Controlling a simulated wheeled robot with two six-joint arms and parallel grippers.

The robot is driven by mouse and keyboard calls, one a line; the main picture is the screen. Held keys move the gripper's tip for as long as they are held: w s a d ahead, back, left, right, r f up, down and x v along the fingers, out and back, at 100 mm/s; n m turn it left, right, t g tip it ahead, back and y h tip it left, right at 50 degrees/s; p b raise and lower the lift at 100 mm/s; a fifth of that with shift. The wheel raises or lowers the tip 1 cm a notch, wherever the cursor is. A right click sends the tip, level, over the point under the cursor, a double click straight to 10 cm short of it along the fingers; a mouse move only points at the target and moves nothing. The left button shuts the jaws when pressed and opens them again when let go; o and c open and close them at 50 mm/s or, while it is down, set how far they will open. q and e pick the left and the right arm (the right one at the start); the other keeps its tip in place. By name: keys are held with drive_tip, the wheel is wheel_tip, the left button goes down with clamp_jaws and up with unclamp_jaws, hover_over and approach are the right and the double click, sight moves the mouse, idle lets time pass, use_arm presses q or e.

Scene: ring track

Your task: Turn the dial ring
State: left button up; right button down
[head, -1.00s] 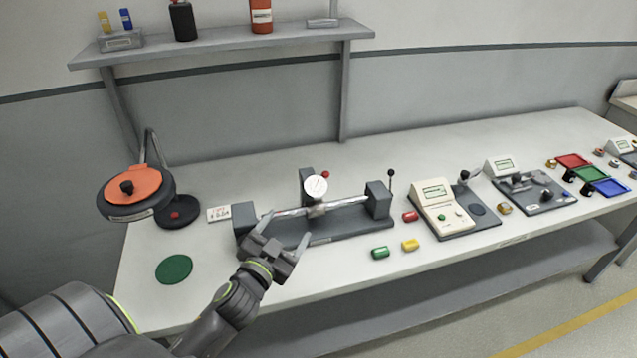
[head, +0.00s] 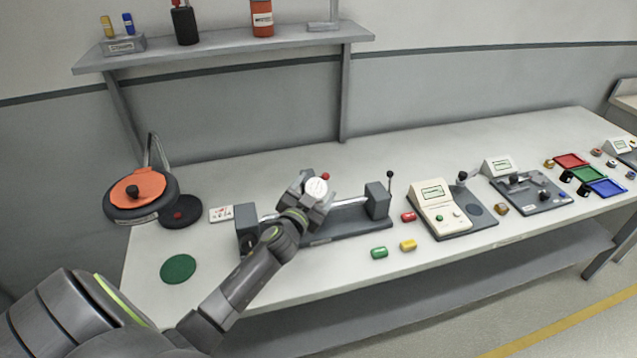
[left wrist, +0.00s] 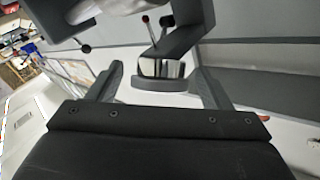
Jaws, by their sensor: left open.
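The dial gauge (head: 317,187) has a round white face and stands at the middle of the dark bench fixture (head: 346,224) with a shiny horizontal bar (head: 351,202). My left gripper (head: 314,184) is open at the dial, its fingers seeming to lie on either side of it. In the left wrist view the two fingers (left wrist: 160,85) are wide apart, with a shiny metal part (left wrist: 162,68) and a grey block beyond and between them. I cannot tell whether either finger touches the dial. My arm and gripper hide the fixture's left middle. My right gripper is not in view.
A red ball knob (head: 325,176) rises just behind the dial, and a black-knobbed lever (head: 390,175) stands at the fixture's right end. Red, green and yellow cylinders (head: 408,245) lie right of the fixture. An orange-topped lamp-like disc (head: 138,189) stands left. The bench front is mostly clear.

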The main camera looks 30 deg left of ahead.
use_arm(q)
drive_tip(key=shift+w+a, duration=0.25)
drive_tip(key=shift+w, duration=0.95)
drive_tip(key=c, duration=1)
